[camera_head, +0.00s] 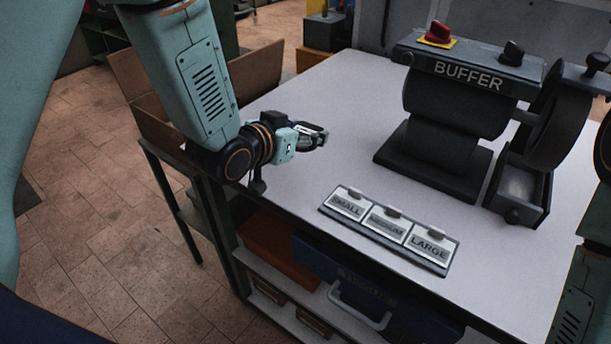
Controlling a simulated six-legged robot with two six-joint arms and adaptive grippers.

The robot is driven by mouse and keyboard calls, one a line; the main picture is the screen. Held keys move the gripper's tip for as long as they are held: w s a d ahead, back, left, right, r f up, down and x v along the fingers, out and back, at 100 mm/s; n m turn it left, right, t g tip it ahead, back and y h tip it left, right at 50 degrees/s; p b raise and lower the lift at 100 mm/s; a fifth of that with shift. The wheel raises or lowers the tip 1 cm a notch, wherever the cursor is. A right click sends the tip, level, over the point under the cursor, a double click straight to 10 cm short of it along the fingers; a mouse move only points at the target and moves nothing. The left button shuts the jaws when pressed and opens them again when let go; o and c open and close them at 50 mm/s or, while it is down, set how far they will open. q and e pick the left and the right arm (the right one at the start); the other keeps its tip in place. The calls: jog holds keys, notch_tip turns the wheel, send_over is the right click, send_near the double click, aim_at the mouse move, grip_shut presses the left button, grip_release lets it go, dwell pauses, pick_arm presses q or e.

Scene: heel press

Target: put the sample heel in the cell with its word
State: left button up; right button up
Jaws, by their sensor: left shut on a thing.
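My left gripper (316,137) is above the near left part of the grey bench top, pointing right. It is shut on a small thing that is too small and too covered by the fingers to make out. A dark tray (452,262) with three pale cells lies near the bench's front edge, to the right of and nearer than the gripper. From left to right the cells read SMALL (346,205), a middle word too blurred to read surely (386,226), and LARGE (429,246). Each has a small grey piece at its far edge. My right gripper is out of view.
A black machine marked BUFFER (468,77), with a red knob (438,33) and wheel (562,115), stands at the back right of the bench (330,90). A cardboard box (150,100) is behind my left arm. Clear bench lies between gripper, tray and machine.

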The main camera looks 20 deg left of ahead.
pick_arm(q)
jog(key=shift+s+d+r, duration=0.2)
jog(key=shift+s+d, duration=0.15)
jog(key=shift+s, duration=0.05)
send_over(303, 180)
jog(key=f, duration=0.6)
jog(key=shift+w+a+b, duration=0.3)
jog(key=shift+w, duration=0.05)
jog(key=shift+s+d+f, duration=0.15)
jog(key=shift+d+f, duration=0.25)
jog(key=shift+d, duration=0.05)
notch_tip(303, 180, down, 3)
jog(key=shift+s+a+r, duration=0.1)
jog(key=shift+a, duration=0.05)
jog(key=shift+w+a+f, duration=0.2)
jog(key=shift+w+f, duration=0.05)
jog(key=shift+f, duration=0.1)
jog(key=shift+s+d, duration=0.25)
jog(key=shift+d, duration=0.15)
jog(key=o, duration=0.8)
jog(key=shift+a, duration=0.2)
jog(key=o, duration=0.3)
jog(key=shift+w+a+f, duration=0.15)
jog(key=shift+w+f, duration=0.05)
jog(key=shift+o, duration=0.5)
jog(key=shift+s+d+r, duration=0.15)
jog(key=shift+d, duration=0.1)
jog(key=shift+s+a, duration=0.1)
